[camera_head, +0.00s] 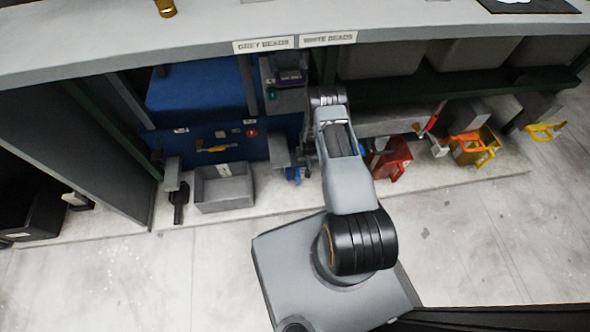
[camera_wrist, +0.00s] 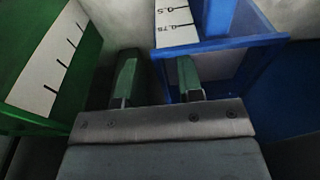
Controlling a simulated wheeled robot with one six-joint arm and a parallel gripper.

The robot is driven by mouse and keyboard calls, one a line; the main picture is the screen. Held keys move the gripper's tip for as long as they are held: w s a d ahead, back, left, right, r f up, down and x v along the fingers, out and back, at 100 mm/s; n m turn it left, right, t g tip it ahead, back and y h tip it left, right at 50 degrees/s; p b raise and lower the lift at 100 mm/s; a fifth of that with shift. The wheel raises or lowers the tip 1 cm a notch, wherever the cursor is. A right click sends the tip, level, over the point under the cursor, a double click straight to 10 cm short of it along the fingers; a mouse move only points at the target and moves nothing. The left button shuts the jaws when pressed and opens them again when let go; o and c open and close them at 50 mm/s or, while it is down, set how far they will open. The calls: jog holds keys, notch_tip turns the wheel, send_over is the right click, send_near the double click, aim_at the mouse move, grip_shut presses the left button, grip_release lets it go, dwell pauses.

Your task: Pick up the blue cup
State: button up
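A blue container with a white scale strip (camera_wrist: 247,70), which looks like the blue cup, fills the right of the wrist view. Its scale reads 0.5 and 0.75 or similar. My gripper (camera_wrist: 157,75) is open, its two fingers apart. The right finger overlaps the blue container's near left part in the picture, and the left finger lies to its left. I cannot tell whether a wall of it lies between the fingers. In the head view my arm hides the gripper. Small blue parts (camera_head: 293,174) show beside the arm; I cannot tell which belong to the cup.
A green container with a marked white scale (camera_wrist: 80,92) stands close on the left in the wrist view. A red container (camera_head: 391,160) and a yellow one (camera_head: 474,149) stand right of my arm. A grey bin (camera_head: 223,190) is at left. The counter (camera_head: 160,46) overhangs.

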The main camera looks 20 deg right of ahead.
notch_tip(320, 180, down, 2)
jog(key=shift+w+f+b, duration=0.1)
jog(key=shift+w+b, duration=0.05)
jog(key=shift+b, duration=0.3)
jog(key=shift+c, duration=0.3)
grip_shut()
